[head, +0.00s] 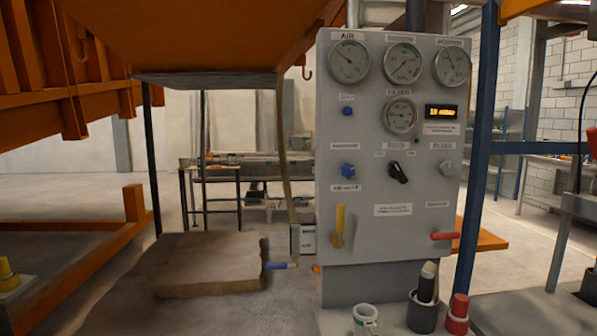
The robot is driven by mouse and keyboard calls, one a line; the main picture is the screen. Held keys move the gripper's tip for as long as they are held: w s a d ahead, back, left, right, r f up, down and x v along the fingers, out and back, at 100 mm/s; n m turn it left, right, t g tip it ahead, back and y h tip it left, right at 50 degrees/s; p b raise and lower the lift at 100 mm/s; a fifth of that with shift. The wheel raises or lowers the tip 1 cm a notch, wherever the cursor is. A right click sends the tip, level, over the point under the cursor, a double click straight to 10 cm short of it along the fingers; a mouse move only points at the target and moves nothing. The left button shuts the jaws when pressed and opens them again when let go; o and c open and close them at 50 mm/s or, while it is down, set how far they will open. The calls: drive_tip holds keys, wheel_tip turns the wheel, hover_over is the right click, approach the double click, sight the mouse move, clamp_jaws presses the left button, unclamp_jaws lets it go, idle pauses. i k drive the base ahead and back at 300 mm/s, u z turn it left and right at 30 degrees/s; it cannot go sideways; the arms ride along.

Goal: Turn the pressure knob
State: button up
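A grey control panel (336,228) stands upright right of the middle in the head view. It has a row of three knobs: a blue knob (348,171) on the left, a black knob (398,173) in the middle, turned at a slant, and a blue-grey knob (447,168) on the right. The small labels are too blurred to read, so I cannot tell which is the pressure knob. Above them are several round gauges, one of them at the top left (349,61), and a lit display (442,112). My gripper is not in view.
A yellow lever (340,222) and a red lever (445,236) stick out low on the panel. A white mug (365,318), a dark cup (422,314) and a red bottle (458,312) stand below it. A blue post (477,160) rises along its right side.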

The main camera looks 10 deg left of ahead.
sight(347, 170)
drive_tip(key=u, duration=0.2)
drive_tip(key=i, duration=0.85)
drive_tip(key=z, duration=0.15)
